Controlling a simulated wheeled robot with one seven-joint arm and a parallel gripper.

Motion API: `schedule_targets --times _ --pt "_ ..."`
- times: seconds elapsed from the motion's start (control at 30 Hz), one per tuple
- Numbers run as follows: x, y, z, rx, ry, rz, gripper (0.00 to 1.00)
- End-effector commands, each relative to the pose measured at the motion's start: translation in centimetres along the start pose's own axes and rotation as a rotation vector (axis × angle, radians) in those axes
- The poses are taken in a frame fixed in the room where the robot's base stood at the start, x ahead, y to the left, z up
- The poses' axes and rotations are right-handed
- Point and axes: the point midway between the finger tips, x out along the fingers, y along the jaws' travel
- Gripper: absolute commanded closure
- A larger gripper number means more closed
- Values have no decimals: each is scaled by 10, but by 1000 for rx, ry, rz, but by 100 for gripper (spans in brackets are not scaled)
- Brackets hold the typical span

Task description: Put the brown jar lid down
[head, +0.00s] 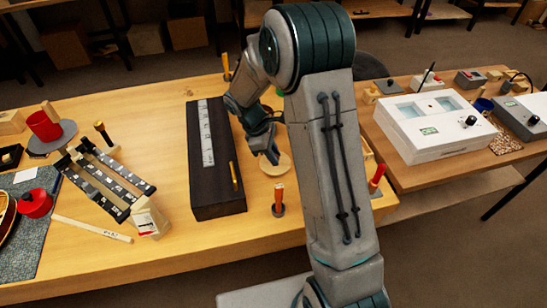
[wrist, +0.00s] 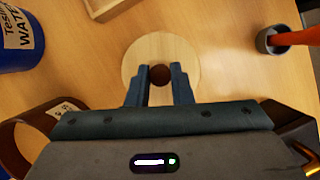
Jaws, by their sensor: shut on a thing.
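My gripper (wrist: 160,92) is shut on the brown jar lid; its dark brown round part (wrist: 160,75) shows between the fingertips in the wrist view. A pale round wooden disc (wrist: 160,45) shows around and below it. I cannot tell whether the disc is joined to the brown part, or how much gap there is to the bench. In the head view, my gripper (head: 270,150) points down in front of the pale disc (head: 284,161), and the brown part is hidden. A brown open ring-like vessel with a label (wrist: 18,140) is at the lower left of the wrist view.
A long dark block with a pale scale (head: 215,180) lies left of my gripper. A red-handled tool stands in a grey holder (wrist: 268,40) near the disc. A blue "WATER" container (wrist: 18,45) is at upper left in the wrist view. Bare bench shows around the disc.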

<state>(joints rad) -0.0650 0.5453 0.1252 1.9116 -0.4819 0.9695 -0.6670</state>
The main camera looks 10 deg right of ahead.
Motion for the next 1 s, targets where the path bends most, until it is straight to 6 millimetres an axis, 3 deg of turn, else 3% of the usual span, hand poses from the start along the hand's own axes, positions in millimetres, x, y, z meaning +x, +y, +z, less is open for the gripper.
schedule_targets --times 0.13,0.47,0.5,0.57,0.87,1.0 --pt "18 0 -7 -1 -1 0 100" --pt "22 0 -9 0 -1 0 100" --pt "22 0 -9 0 -1 0 77" --pt "21 0 -8 0 0 0 61" --pt "20 0 -8 0 0 0 58" --pt "10 1 -8 1 2 3 58"
